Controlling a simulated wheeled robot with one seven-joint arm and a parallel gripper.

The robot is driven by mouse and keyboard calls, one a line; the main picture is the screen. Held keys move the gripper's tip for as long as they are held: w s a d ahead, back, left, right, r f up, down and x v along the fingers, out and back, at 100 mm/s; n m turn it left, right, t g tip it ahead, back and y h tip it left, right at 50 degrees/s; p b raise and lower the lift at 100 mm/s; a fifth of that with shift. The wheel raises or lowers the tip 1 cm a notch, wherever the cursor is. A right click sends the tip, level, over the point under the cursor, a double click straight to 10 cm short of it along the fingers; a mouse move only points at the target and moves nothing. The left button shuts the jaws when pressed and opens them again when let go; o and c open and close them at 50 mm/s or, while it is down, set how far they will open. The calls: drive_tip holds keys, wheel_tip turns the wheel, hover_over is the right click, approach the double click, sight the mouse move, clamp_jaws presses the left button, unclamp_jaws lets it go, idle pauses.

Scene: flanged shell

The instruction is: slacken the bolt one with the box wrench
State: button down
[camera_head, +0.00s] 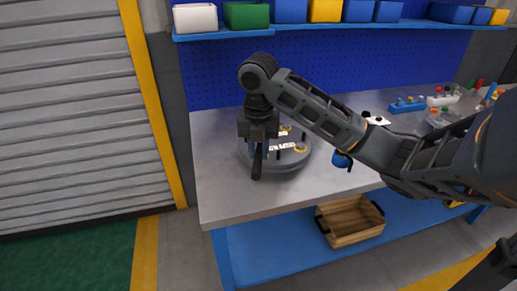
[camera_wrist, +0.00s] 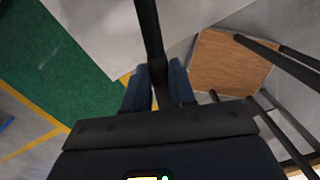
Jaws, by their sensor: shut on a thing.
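The flanged shell (camera_head: 290,165) is a round grey body lying on the bench, with pale labels and yellowish rings on its top. My gripper (camera_head: 262,148) is over its left part and hides some of it. The gripper is shut on a dark bar, which I take to be the box wrench (camera_head: 257,164); its visible end points down and towards the front. In the wrist view the wrench (camera_wrist: 150,30) runs up from between the blue fingers of my gripper (camera_wrist: 158,82). Whether the wrench's ring sits on a bolt is hidden, and I cannot tell which bolt is bolt one.
The grey bench top (camera_head: 222,185) is clear at the front left. Small racks (camera_head: 405,105) and other items stand at the right. A wooden crate (camera_head: 350,222) is on the blue lower shelf. Coloured bins (camera_head: 245,15) line the shelf above the blue pegboard.

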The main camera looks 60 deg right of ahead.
drive_tip(key=shift+f+b, duration=1.95)
drive_tip(key=shift+f, duration=0.55)
drive_tip(key=shift+f+b, duration=1.45)
drive_tip(key=shift+b, duration=0.05)
drive_tip(key=shift+s+d, duration=0.1)
drive_tip(key=s+d+n+b, duration=0.6)
drive_tip(key=s+n+b, duration=0.1)
drive_tip(key=n+b, duration=0.2)
drive_tip(key=shift+s+d+f+y+b, duration=0.2)
drive_tip(key=shift+d+y+b, duration=0.2)
drive_tip(key=shift+b, duration=0.3)
drive_tip(key=shift+r, duration=0.1)
idle(0.5)
wheel_tip(320, 180, up, 6)
drive_tip(key=p, duration=0.4)
drive_tip(key=shift+t, duration=0.3)
idle(0.4)
idle(0.3)
